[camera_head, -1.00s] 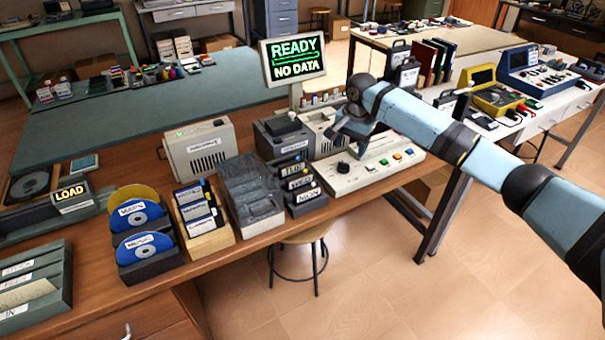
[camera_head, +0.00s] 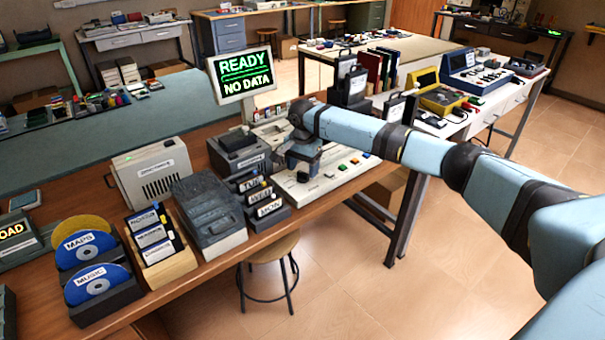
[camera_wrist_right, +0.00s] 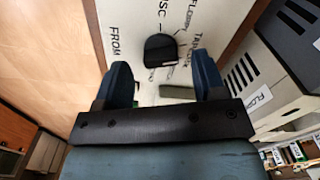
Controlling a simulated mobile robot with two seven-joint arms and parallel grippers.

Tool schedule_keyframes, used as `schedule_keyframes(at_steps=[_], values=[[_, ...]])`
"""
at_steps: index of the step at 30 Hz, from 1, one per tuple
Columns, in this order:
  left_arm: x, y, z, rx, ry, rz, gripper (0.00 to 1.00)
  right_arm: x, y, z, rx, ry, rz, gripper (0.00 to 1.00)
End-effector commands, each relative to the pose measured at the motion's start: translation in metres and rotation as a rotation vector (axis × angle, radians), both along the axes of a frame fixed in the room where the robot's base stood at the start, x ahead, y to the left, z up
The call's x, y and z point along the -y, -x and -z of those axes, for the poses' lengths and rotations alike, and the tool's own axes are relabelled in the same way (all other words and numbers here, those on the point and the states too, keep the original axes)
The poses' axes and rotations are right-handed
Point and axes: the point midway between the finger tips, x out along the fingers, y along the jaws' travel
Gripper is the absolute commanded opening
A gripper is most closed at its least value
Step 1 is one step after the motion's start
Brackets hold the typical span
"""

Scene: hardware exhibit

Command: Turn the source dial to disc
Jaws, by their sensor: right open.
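The black source dial (camera_wrist_right: 160,48) stands on the white control panel (camera_wrist_right: 145,15) in the right wrist view. Printed words around it include "FROM", partly seen "DISC" and "FLOPPY", and others too small to read surely. I cannot tell surely which word the dial points to. My right gripper (camera_wrist_right: 162,84) is open, with its two dark blue fingers apart and the dial ahead, between their lines. In the head view the right gripper (camera_head: 303,166) is low over the left part of the panel (camera_head: 327,178) and hides the dial. My left gripper is not in view.
A screen (camera_head: 240,74) reads "READY NO DATA". Left of the panel are a label rack (camera_head: 262,198), a grey box (camera_head: 207,210), a floppy holder (camera_head: 165,262) and a disc holder (camera_head: 108,297). Coloured buttons (camera_head: 345,165) lie right of the gripper. A stool (camera_head: 268,250) stands below.

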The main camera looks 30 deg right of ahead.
Motion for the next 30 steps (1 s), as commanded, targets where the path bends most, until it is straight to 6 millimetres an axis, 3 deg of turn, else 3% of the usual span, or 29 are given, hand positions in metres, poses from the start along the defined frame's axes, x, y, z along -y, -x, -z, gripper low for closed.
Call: schedule_keyframes(at_steps=[6, 14, 21, 30], values=[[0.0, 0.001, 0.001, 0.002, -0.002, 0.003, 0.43, 0.0, 0.0, 0.016, 0.001, 0.0, -0.001, 0.64], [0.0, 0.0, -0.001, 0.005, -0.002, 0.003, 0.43, 0.0, 0.0, 0.017, 0.001, 0.0, -0.001, 0.64], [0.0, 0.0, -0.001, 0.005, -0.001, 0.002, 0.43, 0.0, 0.0, 0.017, 0.001, 0.0, -0.001, 0.14], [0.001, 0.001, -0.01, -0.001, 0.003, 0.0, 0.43, -0.001, 0.0, 0.014, -0.001, -0.002, -0.014, 0.15]])
